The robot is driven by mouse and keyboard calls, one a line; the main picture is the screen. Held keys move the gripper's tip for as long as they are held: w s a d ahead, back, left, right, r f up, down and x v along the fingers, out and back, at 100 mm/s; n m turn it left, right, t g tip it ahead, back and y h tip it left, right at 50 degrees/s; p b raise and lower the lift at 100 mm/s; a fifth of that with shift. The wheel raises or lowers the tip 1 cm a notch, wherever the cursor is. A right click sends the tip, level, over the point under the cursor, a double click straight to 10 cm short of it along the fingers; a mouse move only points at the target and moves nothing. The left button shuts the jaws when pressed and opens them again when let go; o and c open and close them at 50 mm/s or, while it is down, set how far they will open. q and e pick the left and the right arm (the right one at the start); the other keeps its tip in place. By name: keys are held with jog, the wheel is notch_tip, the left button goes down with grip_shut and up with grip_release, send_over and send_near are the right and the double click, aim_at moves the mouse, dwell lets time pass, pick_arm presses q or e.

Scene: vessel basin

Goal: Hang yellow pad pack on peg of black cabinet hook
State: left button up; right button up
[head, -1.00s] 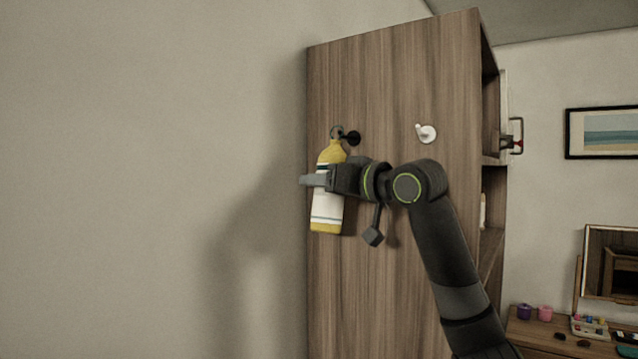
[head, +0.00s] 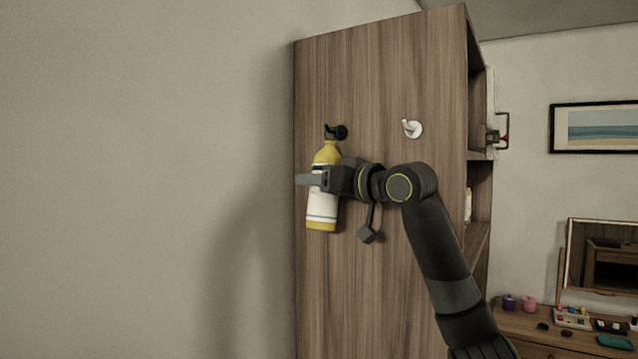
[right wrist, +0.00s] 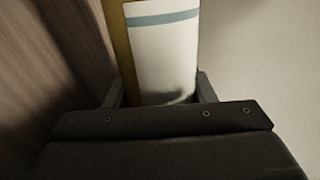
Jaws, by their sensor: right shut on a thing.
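The yellow pad pack (head: 322,212) with a white label hangs upright in my right gripper (head: 318,181), in front of the cabinet's side near its left edge. In the right wrist view the pack's white label (right wrist: 163,50) stands between the two fingers of the shut right gripper (right wrist: 160,95). The black cabinet hook (head: 341,132) is just above the pack's narrow top, its peg sticking out to the left. I cannot tell whether the pack's loop is around the peg or beside it. My left gripper is not in view.
A white hook (head: 413,129) is on the same wooden cabinet (head: 390,80), to the right. The bare wall (head: 130,180) is left of the cabinet. A desk (head: 530,330) with small items and a mirror is at the lower right.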

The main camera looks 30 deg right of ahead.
jog(key=o, duration=1)
jog(key=shift+o, duration=0.2)
jog(key=shift+s, duration=0.1)
jog(key=shift+s+d+f+b, duration=0.1)
jog(key=shift+s+b, duration=0.1)
jog(key=shift+b, duration=0.1)
jog(key=b+v, duration=0.8)
jog(key=v, duration=0.8)
jog(key=shift+s, duration=0.45)
